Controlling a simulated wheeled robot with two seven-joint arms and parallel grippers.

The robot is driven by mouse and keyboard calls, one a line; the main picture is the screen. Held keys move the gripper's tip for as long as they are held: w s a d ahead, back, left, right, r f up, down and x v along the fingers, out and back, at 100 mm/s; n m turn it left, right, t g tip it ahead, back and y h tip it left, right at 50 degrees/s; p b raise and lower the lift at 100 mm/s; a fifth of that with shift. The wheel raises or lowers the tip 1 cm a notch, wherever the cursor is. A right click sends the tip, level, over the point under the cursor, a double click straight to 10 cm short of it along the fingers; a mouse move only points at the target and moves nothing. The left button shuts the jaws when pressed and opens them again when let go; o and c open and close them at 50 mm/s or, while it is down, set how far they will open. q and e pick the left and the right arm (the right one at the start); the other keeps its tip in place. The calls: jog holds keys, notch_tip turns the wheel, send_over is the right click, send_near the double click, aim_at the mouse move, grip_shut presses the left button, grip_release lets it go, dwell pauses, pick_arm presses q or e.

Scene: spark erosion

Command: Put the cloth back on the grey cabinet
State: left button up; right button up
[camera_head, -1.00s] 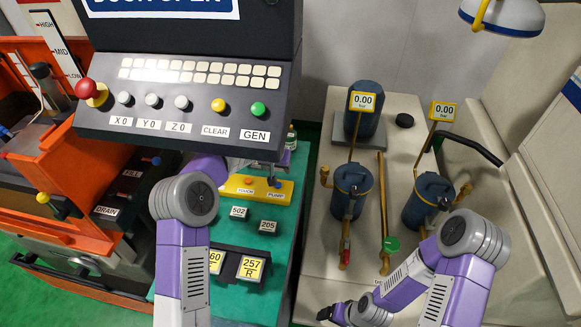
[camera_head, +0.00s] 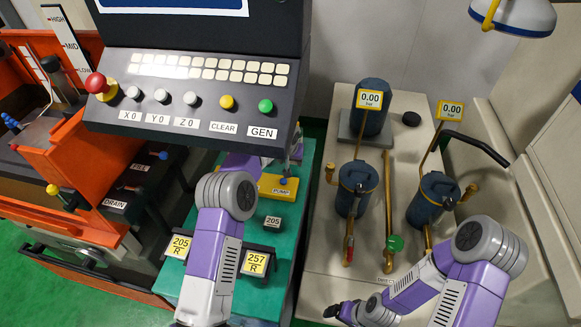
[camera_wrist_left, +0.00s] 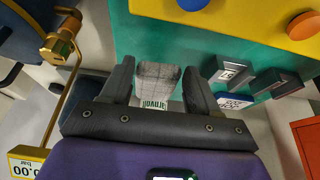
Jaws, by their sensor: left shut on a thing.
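My left gripper (camera_wrist_left: 158,78) is shut on a grey checked cloth (camera_wrist_left: 157,73) in the left wrist view. The cloth is folded, with a white label in green letters near the gripper's palm. In the head view the left forearm (camera_head: 215,240) rises over the green table, and the left gripper is mostly hidden behind the control panel. The light grey cabinet (camera_head: 322,215) stands to the right of the green table. My right gripper (camera_head: 337,312) is low over the cabinet's front part, dark and small; its jaws are unclear.
The cabinet carries blue filter housings (camera_head: 354,190), 0.00 bar gauges (camera_head: 369,99), brass pipes and a green-knobbed valve (camera_head: 394,243). The control panel (camera_head: 185,100) overhangs the green table (camera_head: 270,235), with its yellow pump box (camera_head: 280,186) and numbered blocks.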

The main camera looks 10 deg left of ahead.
pick_arm(q)
notch_tip(320, 180, down, 4)
jog(key=shift+r, duration=0.15)
jog(key=o, duration=1)
jog(key=shift+o, duration=0.2)
